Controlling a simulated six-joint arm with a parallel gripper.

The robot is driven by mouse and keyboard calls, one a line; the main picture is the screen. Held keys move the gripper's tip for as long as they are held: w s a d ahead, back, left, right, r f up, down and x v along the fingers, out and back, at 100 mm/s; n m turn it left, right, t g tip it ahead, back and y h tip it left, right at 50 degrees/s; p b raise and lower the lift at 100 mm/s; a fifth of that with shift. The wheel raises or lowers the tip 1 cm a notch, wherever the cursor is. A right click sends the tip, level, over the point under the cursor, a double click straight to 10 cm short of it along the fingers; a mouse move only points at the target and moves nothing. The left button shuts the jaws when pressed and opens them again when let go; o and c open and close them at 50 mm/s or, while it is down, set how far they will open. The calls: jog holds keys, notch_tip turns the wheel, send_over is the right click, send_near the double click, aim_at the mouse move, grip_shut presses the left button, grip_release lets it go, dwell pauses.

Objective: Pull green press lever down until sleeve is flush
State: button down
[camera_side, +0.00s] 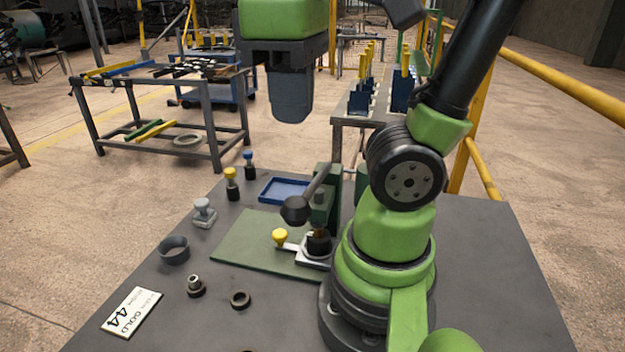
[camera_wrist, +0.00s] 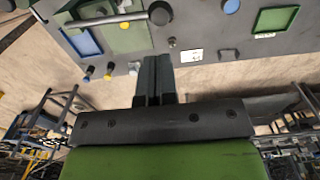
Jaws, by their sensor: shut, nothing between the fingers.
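The green press (camera_side: 333,180) stands on a green mat beside my arm's base. Its grey lever rod (camera_side: 315,183) ends in a dark ball knob (camera_side: 295,210), which also shows in the wrist view (camera_wrist: 161,14). Under the press head a brass-coloured piece (camera_side: 320,228) meets a black ring-shaped part (camera_side: 319,244) in a pale holder; I cannot tell whether the sleeve is flush. My gripper (camera_side: 291,112) is high above the table, up and clear of the knob. In the wrist view its fingers (camera_wrist: 153,62) are together and empty.
Around the press lie a yellow-knobbed clamp handle (camera_side: 280,237), a blue tray (camera_side: 284,189), small yellow and blue knobbed pieces, a grey ring (camera_side: 173,250), loose collars and a label card (camera_side: 131,311). The green mat's (camera_side: 245,243) left part is bare.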

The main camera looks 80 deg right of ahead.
jog(key=shift+r, duration=2.95)
notch_tip(320, 180, down, 7)
jog(key=w+m+t+y, duration=0.2)
jog(key=m+t, duration=0.2)
jog(key=t, duration=0.3)
jog(key=shift+w+a+r, duration=0.2)
jog(key=shift+w+a, duration=0.1)
jog(key=shift+w, duration=0.1)
jog(key=shift+w+r+n+g+h, duration=0.15)
jog(key=shift+r+n+g+h, duration=0.45)
jog(key=shift+g, duration=0.95)
jog(key=shift+w+r+n+g+h, duration=0.1)
jog(key=shift+r+n+g+h, duration=0.1)
jog(key=shift+r+n+g, duration=1.05)
jog(key=shift+w+r+n+g+h, duration=0.15)
jog(key=shift+r+g+h, duration=0.4)
jog(key=shift+g, duration=1.35)
